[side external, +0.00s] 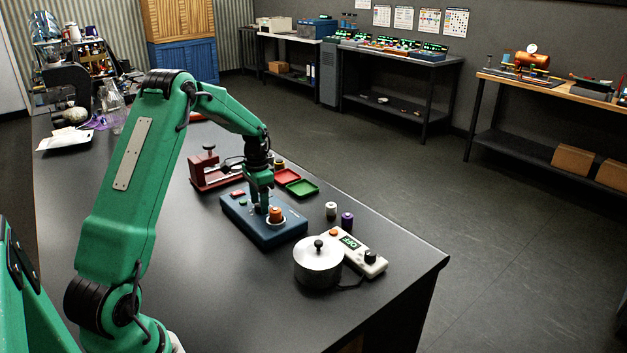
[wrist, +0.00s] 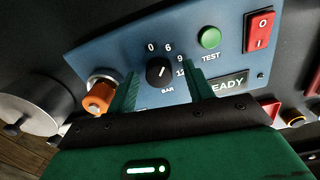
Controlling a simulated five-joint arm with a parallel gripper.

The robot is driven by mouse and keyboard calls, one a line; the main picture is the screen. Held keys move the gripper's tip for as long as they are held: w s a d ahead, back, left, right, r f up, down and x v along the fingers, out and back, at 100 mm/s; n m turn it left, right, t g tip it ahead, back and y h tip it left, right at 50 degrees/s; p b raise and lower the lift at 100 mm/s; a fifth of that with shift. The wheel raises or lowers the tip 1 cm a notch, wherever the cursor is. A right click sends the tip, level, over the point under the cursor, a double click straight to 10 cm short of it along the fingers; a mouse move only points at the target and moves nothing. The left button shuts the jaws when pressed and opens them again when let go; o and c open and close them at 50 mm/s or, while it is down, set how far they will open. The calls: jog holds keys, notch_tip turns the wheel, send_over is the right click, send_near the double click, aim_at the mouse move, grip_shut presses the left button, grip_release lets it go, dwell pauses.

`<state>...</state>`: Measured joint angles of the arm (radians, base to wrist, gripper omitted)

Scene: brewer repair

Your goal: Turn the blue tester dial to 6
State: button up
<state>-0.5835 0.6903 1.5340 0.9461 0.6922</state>
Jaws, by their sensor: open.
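The blue tester (side external: 285,235) lies on the dark bench, and its panel (wrist: 105,58) fills much of the wrist view. Its black dial (wrist: 158,72) has a light pointer mark slanting to the upper right; I cannot tell exactly which number it meets. The numbers 0, 6, 9 and 12 show around the dial, with BAR below. My gripper (wrist: 160,69) is open, one green finger on each side of the dial; I cannot tell whether they touch it. In the side view my gripper (side external: 261,207) points down over the tester, and the dial is hidden.
On the tester are a green TEST button (wrist: 209,38), a red switch (wrist: 259,30), a partly covered display (wrist: 228,84) and an orange-capped fitting (wrist: 99,96). A metal pot (side external: 318,262) and a white controller (side external: 355,252) stand to the right. A red press (side external: 208,172) stands behind.

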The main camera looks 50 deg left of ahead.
jog(key=shift+a+r, duration=0.1)
jog(key=shift+r, duration=3.75)
jog(key=shift+d+r, duration=0.2)
jog(key=s+d+r+t+y, duration=0.1)
jog(key=s+d+r, duration=0.2)
jog(key=d+r, duration=0.4)
jog(key=s+d+r+t, duration=0.25)
jog(key=d+r, duration=0.25)
jog(key=d, duration=0.4)
jog(key=s+d+n+t, duration=0.1)
jog(key=s+d+t, duration=0.1)
jog(key=s+d, duration=1)
jog(key=s, duration=0.3)
jog(key=shift+s+d+h, duration=0.25)
jog(key=shift+s+h, duration=0.05)
jog(key=shift+h, duration=0.1)
